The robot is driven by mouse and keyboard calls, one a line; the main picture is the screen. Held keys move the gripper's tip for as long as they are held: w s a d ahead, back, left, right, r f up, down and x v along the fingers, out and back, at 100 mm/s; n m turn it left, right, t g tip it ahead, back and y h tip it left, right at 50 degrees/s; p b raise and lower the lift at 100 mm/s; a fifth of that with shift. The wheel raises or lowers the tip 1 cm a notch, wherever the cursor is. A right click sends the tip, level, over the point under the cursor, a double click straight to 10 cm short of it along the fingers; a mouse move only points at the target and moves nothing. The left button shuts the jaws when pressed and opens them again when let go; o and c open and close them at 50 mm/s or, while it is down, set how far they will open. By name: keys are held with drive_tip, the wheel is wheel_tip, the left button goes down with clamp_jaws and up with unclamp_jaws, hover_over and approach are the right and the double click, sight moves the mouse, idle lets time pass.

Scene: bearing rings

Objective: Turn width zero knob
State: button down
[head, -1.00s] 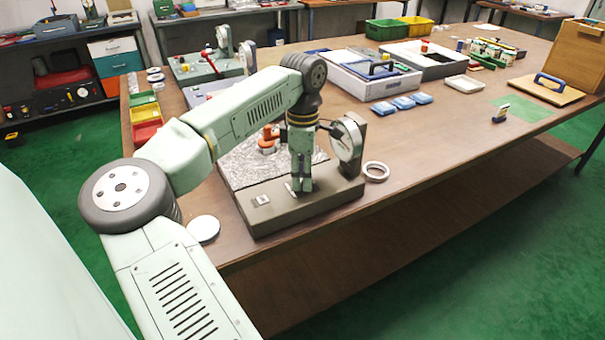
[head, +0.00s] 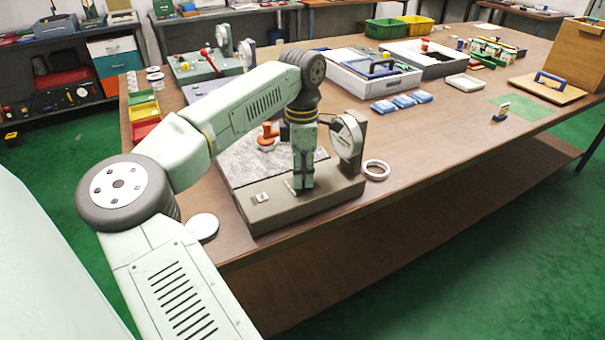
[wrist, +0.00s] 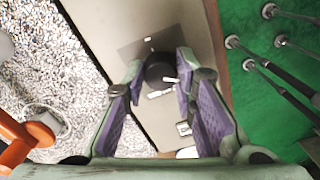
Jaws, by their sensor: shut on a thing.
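The width zero knob (wrist: 158,68) is a dark round knob with a white pointer mark, set on the grey-brown base of the gauge stand. In the wrist view my gripper (wrist: 160,80) has its purple-padded fingers on both sides of the knob, shut on it. In the head view my gripper (head: 301,185) points straight down onto the front part of the stand's base (head: 320,203). The fingers hide the knob there. A round dial gauge (head: 348,138) stands upright on the base, just right of my gripper.
A speckled stone plate (head: 245,170) with an orange-handled part (head: 267,137) lies beside the gripper. A metal ring (head: 376,170) is right of the base, and a white disc (head: 203,227) is left of it. The table's front edge is close by.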

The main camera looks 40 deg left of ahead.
drive_tip(key=n+b, duration=0.2)
drive_tip(key=n, duration=0.4)
drive_tip(key=shift+f, duration=0.1)
drive_tip(key=n+b, duration=0.1)
drive_tip(key=n, duration=0.4)
drive_tip(key=shift+s+b, duration=0.1)
drive_tip(key=shift+b, duration=0.3)
drive_tip(key=shift+n, duration=0.4)
drive_tip(key=c, duration=1.3)
unclamp_jaws()
wheel_tip(320, 180, up, 8)
drive_tip(key=shift+a+f, duration=0.1)
drive_tip(key=shift+a, duration=0.05)
